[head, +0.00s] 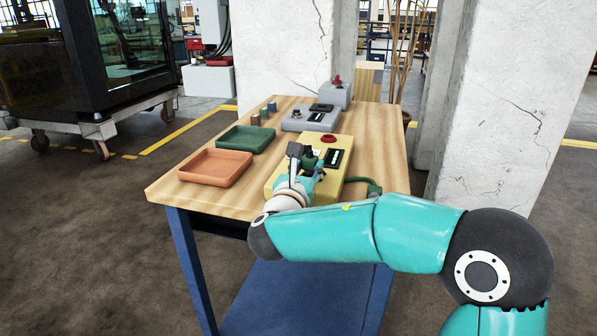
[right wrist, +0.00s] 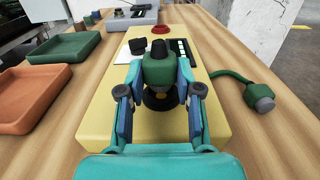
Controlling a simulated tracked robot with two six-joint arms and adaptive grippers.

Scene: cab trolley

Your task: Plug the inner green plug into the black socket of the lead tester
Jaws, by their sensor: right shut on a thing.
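The yellow lead tester (head: 338,155) stands on the wooden table and also shows in the right wrist view (right wrist: 100,115). My right gripper (right wrist: 159,72) is shut on a green plug (right wrist: 158,68) with a dark top, held upright between the fingers. The black socket (right wrist: 160,98), a round dark ring on the tester, shows just below and behind the plug. Whether the plug touches or sits in the socket is hidden. Another green plug (right wrist: 238,86) with a grey end lies on the table to the right of the tester. My left gripper is not in view.
An orange tray (head: 215,168) and a green tray (head: 245,139) lie left of the tester. A grey device (head: 310,118) and a grey box with a red knob (head: 336,93) stand behind it. A white pillar (head: 505,110) rises right of the table.

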